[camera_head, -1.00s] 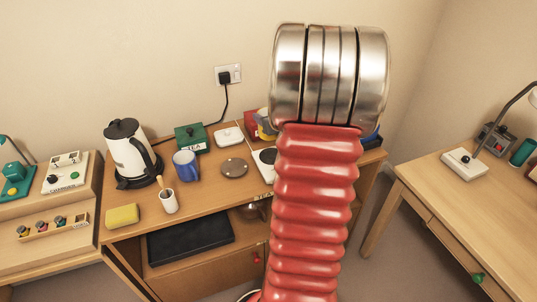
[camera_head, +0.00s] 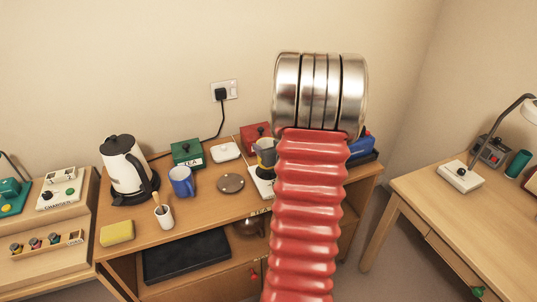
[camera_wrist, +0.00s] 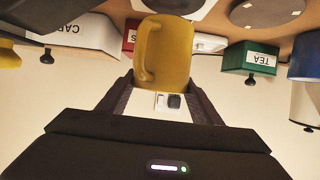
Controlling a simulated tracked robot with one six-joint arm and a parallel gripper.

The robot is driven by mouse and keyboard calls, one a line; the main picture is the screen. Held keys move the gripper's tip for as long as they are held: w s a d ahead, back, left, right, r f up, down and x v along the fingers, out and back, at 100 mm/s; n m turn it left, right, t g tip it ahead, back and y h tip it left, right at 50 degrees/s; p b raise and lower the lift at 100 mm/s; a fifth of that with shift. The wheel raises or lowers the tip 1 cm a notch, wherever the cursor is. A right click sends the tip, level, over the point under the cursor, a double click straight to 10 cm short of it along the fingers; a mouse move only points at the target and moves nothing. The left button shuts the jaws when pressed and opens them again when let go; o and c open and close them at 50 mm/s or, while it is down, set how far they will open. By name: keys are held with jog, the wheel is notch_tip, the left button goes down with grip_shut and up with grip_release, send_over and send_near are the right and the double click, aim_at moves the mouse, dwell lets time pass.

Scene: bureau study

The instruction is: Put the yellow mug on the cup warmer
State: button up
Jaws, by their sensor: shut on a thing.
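The yellow mug (camera_wrist: 172,50) is held between the two fingers of my gripper (camera_wrist: 160,88), which is shut on it. In the wrist view, which is upside down, the handle is on the left. A white unit with a dark round plate, seemingly the cup warmer (camera_head: 258,187), is just below the mug in the picture and partly hidden by my arm. The mug appears above it; I cannot tell whether they touch.
A dark round disc (camera_head: 231,183), blue mug (camera_head: 182,181), green TEA box (camera_head: 187,153), white flat box (camera_head: 225,152) and red box (camera_head: 254,133) stand close by. A kettle (camera_head: 126,168) and a white cup (camera_head: 164,217) are farther left.

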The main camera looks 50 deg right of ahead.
jog(key=shift+f, duration=1.85)
jog(key=shift+f, duration=0.1)
jog(key=o, duration=1.7)
jog(key=v, duration=1.2)
